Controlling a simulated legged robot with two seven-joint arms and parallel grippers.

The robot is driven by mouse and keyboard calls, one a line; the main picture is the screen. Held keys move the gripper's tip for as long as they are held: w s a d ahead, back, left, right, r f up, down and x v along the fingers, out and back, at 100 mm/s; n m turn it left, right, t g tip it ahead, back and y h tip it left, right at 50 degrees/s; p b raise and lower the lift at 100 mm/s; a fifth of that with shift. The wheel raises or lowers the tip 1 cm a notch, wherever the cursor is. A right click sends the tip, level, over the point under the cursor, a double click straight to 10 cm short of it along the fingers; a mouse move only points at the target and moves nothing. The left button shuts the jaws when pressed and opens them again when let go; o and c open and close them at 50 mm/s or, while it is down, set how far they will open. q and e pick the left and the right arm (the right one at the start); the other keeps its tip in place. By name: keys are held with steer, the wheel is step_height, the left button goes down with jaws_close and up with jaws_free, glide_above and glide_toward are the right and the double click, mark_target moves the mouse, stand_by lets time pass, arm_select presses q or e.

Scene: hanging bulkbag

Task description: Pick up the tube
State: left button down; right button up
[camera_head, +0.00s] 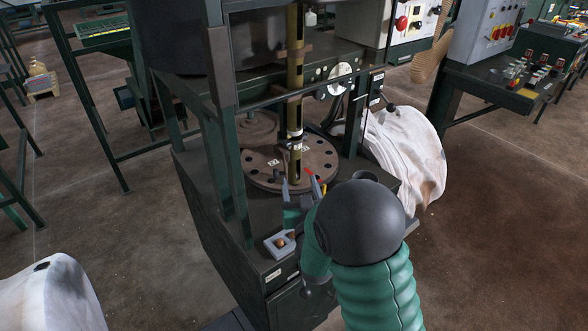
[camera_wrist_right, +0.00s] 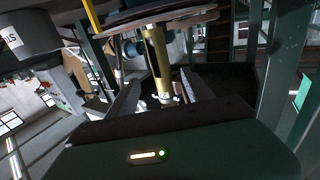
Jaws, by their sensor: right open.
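The tube (camera_head: 295,75) is a tall, brass-coloured upright with dark slots, standing over a round plate with holes (camera_head: 262,178) in a dark green machine frame. My right gripper (camera_head: 300,187) is open, at the near edge of the plate, close to the tube's lower end. The right wrist view shows a slotted brass tube (camera_wrist_right: 159,62) beyond and between the open fingers of the right gripper (camera_wrist_right: 163,98). I cannot tell whether the fingers touch it. My right arm hides part of the machine's near side. My left gripper is not in view.
Green machine posts (camera_head: 222,110) stand left of the tube. A small grey box with an orange ball (camera_head: 281,243) sits on the machine's near corner. A white bag (camera_head: 405,155) lies to the right, another (camera_head: 50,295) at lower left. Open floor (camera_head: 500,220) is at right.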

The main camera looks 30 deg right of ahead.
mark_target(295, 166)
steer(key=x, duration=1)
steer(key=shift+w+d, duration=0.1)
steer(key=shift+w, duration=0.2)
steer(key=shift+s, duration=0.1)
steer(key=shift+c, duration=1.1)
jaws_close()
